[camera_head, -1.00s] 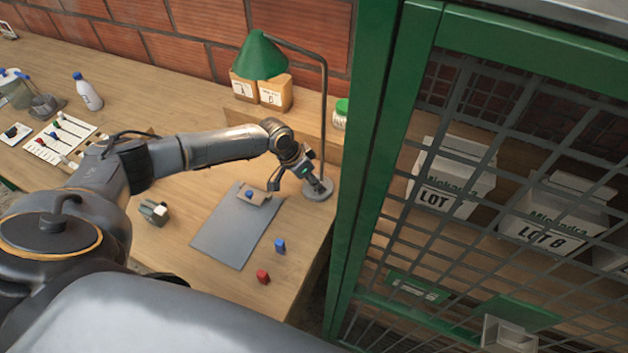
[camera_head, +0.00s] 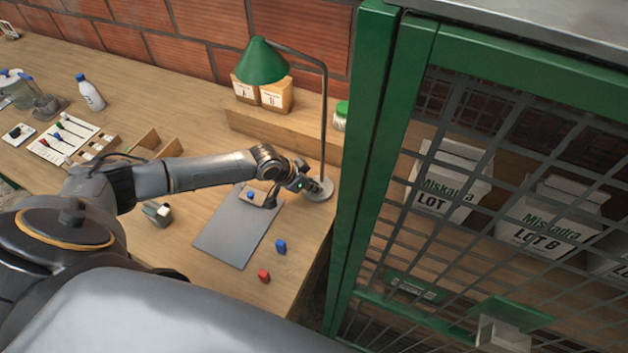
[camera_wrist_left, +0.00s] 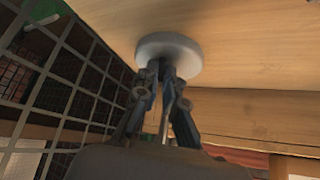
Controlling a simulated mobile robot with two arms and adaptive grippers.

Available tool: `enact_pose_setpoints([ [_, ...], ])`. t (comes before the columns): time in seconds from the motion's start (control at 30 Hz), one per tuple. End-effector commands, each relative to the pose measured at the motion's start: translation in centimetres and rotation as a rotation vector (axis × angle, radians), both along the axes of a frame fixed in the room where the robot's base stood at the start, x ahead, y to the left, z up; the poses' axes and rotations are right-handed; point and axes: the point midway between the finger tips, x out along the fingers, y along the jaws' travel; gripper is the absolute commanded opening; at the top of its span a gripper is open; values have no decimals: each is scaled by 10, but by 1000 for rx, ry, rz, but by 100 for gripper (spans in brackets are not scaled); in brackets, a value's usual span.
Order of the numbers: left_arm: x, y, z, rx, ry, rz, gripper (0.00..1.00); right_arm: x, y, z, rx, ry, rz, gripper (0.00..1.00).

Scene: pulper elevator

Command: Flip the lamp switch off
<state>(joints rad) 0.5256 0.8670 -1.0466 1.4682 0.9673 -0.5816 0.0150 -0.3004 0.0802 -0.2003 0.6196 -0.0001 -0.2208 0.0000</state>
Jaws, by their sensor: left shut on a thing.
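The lamp has a green cone shade (camera_head: 261,62), a thin dark bent pole (camera_head: 324,110) and a round grey base (camera_head: 322,190) at the table's right end. My left gripper (camera_head: 312,187) is low at the base, beside the pole's foot. In the left wrist view the base shows as a pale disc (camera_wrist_left: 168,48), and the gripper's fingers (camera_wrist_left: 165,76) are closed in at it, with a thin rod seen between them. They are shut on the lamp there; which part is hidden. I cannot make out the switch. My right gripper is in neither view.
A grey mat with a clipboard-like top (camera_head: 238,230) lies left of the lamp, near a blue block (camera_head: 281,246) and a red block (camera_head: 264,275). Two small boxes (camera_head: 276,95) stand behind. A green mesh cabinet (camera_head: 372,150) rises close on the right.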

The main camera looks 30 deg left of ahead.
Motion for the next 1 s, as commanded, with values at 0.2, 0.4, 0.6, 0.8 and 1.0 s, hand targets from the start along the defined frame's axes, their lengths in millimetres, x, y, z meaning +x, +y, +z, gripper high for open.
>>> enact_pose_setpoints([
  [0.2, -8, -1, -2, 6, -139, 1, 0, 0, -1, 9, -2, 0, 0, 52],
  [0.4, -9, -1, -3, 11, -233, 2, 0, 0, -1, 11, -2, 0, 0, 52],
  [0.6, -10, -1, -4, 16, -277, 1, 0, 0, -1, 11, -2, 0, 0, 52],
  [0.8, -10, 0, -3, 16, -287, 1, 0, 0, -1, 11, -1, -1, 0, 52],
  [1.0, -10, -1, -3, 16, -287, 1, 0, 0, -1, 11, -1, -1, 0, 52],
])
